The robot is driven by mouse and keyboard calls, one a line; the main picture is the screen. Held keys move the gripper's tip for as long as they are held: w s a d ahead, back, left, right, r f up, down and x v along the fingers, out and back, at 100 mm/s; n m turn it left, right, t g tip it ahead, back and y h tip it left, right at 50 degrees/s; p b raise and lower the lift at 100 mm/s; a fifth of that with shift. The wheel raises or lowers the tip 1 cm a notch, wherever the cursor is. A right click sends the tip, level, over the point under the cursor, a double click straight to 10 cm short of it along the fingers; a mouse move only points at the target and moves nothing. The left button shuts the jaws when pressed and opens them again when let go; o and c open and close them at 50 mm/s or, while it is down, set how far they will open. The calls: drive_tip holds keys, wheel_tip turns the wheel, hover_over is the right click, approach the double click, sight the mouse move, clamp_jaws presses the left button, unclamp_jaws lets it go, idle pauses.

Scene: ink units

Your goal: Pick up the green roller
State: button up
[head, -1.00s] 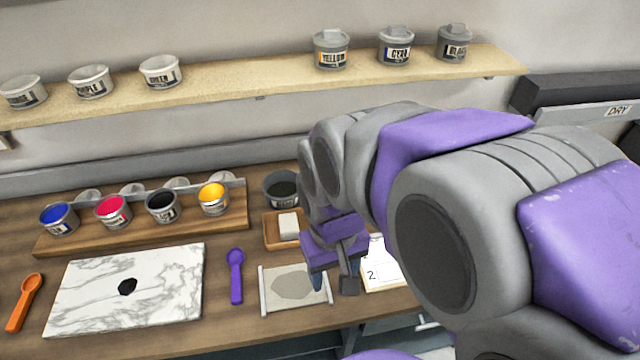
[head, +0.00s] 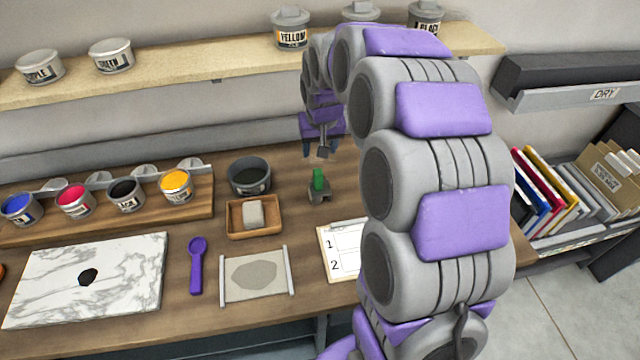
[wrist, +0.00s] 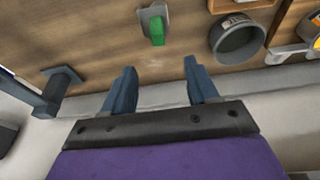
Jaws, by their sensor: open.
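The green roller (head: 319,183) stands on the wooden table in a small grey holder, right of the dark grey pot. It also shows in the wrist view (wrist: 157,31), near the top middle, ahead of the fingers. My gripper (head: 321,155) is above the back of the table, just behind the roller in the head view. In the wrist view my gripper's two blue-grey fingers (wrist: 160,78) are apart with nothing between them. The roller is clear of the fingers.
The dark grey pot (head: 249,175) and a wooden tray (head: 265,229) with a pale block stand left of the roller. A clipboard (head: 340,262) lies in front. Open ink tins line a rack (head: 150,214) at left. A shelf (head: 220,72) with tins runs behind.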

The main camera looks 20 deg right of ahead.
drive_tip(key=b, duration=0.2)
hover_over(318, 172)
drive_tip(key=s+a, duration=0.2)
wheel_tip(318, 172, down, 8)
drive_tip(key=r, duration=0.1)
drive_tip(key=x, duration=0.4)
drive_tip(key=shift+w+d+f, duration=0.15)
drive_tip(key=shift+d+f, duration=0.15)
drive_tip(key=shift+d, duration=0.1)
drive_tip(key=shift+w+d+f+b, duration=0.1)
drive_tip(key=shift+d+f+b, duration=0.25)
drive_tip(key=shift+d, duration=0.1)
drive_tip(key=x, duration=0.2)
drive_tip(key=b+x, duration=0.1)
drive_tip(key=x, duration=0.1)
drive_tip(key=shift+w+a+f+b, duration=0.1)
drive_tip(key=shift+a+f+b, duration=0.1)
drive_tip(key=shift+f+b, duration=0.15)
drive_tip(key=shift+d, duration=0.25)
drive_tip(key=shift+c, duration=0.3)
drive_tip(key=shift+d, duration=0.2)
drive_tip(key=c, duration=0.3)
drive_tip(key=shift+a, duration=0.25)
drive_tip(key=c, duration=0.7)
drive_tip(key=shift+r, duration=0.1)
